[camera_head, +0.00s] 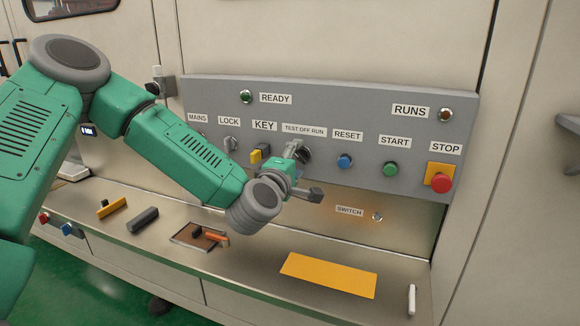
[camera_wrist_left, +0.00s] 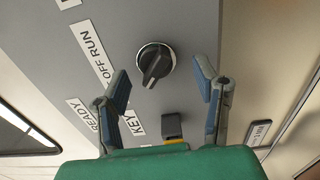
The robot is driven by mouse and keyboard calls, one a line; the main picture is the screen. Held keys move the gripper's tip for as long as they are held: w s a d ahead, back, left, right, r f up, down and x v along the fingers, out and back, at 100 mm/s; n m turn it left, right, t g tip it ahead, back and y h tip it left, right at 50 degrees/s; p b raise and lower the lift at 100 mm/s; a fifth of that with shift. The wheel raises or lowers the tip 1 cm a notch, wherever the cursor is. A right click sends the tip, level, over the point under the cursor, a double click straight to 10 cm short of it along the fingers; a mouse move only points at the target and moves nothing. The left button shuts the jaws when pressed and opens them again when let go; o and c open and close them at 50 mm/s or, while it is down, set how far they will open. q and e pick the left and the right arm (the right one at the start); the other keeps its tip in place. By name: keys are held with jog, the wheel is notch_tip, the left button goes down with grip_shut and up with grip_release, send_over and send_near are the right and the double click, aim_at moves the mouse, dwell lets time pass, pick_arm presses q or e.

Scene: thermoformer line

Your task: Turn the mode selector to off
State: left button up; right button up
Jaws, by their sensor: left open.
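The mode selector is a black rotary knob (camera_head: 304,155) under the "TEST OFF RUN" label (camera_head: 304,130) on the grey panel. In the head view my left gripper (camera_head: 305,172) partly covers it. In the left wrist view the knob (camera_wrist_left: 155,63) is in plain sight, its raised bar slanting a little from upright. I cannot tell which word it points to. My left gripper is open, with one finger to each side of the knob in that view. No contact with the knob shows. My right gripper is not in view.
The key switch (camera_head: 260,155) sits close by on the left. A blue reset button (camera_head: 344,161), green start button (camera_head: 390,169) and red stop button (camera_head: 441,183) are to the right. Below, the ledge holds a yellow plate (camera_head: 328,274) and a small brown tray (camera_head: 178,238).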

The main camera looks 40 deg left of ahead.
pick_arm(q)
jog(key=v, duration=1.1)
jog(key=shift+s+a, duration=0.2)
jog(key=shift+a, duration=0.05)
jog(key=shift+d+f, duration=0.1)
